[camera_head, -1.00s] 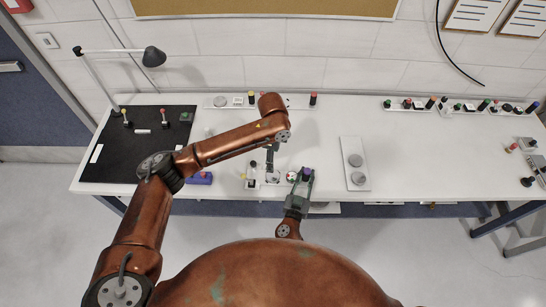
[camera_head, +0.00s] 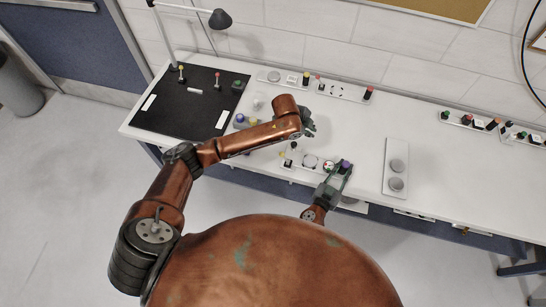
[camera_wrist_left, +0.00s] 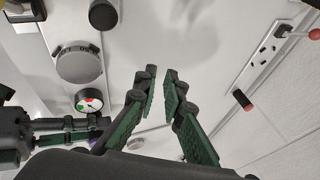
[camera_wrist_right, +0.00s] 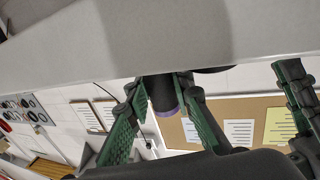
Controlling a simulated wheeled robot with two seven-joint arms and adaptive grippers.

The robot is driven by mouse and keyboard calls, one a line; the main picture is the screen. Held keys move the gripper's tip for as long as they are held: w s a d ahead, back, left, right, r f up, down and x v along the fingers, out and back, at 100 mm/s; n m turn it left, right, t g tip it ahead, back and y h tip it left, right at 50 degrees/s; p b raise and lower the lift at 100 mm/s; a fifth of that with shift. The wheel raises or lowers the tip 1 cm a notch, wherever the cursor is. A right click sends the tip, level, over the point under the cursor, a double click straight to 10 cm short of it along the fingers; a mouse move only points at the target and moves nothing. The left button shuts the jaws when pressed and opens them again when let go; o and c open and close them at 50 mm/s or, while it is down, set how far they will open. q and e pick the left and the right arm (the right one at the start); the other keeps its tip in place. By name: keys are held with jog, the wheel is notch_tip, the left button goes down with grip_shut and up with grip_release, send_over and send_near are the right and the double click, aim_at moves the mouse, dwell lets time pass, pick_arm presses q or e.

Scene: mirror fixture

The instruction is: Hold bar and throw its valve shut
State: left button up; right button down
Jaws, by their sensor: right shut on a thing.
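A dark upright bar with a purple end (camera_head: 345,166) stands near the table's front edge. My right gripper (camera_head: 338,176) is shut on it; the right wrist view shows the dark bar with its purple band (camera_wrist_right: 163,95) between the fingers. A round dial with red and green marks (camera_head: 328,166) is just left of it; it also shows in the left wrist view (camera_wrist_left: 88,101). Left of the dial is a round grey disc (camera_head: 310,161). Which part is the valve, I cannot tell. My left gripper (camera_head: 309,124) is behind these, above the table; its fingers (camera_wrist_left: 160,88) are apart and empty.
A dark knob (camera_head: 294,147) stands left of the disc. A pale plate with two grey discs (camera_head: 396,167) lies to the right. A strip with coloured knobs (camera_head: 320,87) runs along the back. A black mat (camera_head: 190,105) and lamp (camera_head: 220,19) are at the left.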

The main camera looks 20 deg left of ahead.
aim_at(284, 157)
pick_arm(q)
jog(key=w+a+t, duration=0.1)
jog(key=a, duration=0.1)
jog(key=w+a+m+t, duration=0.1)
jog(key=a+t, duration=0.1)
jog(key=a, duration=0.1)
jog(key=w+a+f+m+t+h, duration=0.1)
jog(key=a, duration=0.2)
jog(key=shift+f+t, duration=0.1)
jog(key=shift+t, duration=0.2)
grip_shut()
jog(key=s+a+r+m+t+h, duration=0.1)
jog(key=s+a+m+t+h, duration=0.2)
jog(key=a, duration=0.4)
jog(key=s+a+f+m+g+h, duration=0.1)
jog(key=s+a+m+h, duration=0.1)
jog(key=s+m, duration=0.5)
jog(key=s+a+f+m+g+h, duration=0.1)
jog(key=s+m, duration=0.6)
jog(key=s, duration=1.1)
jog(key=shift+a+f+g+h, duration=0.3)
jog(key=shift+a+f+h, duration=0.45)
jog(key=shift+a+h, duration=0.4)
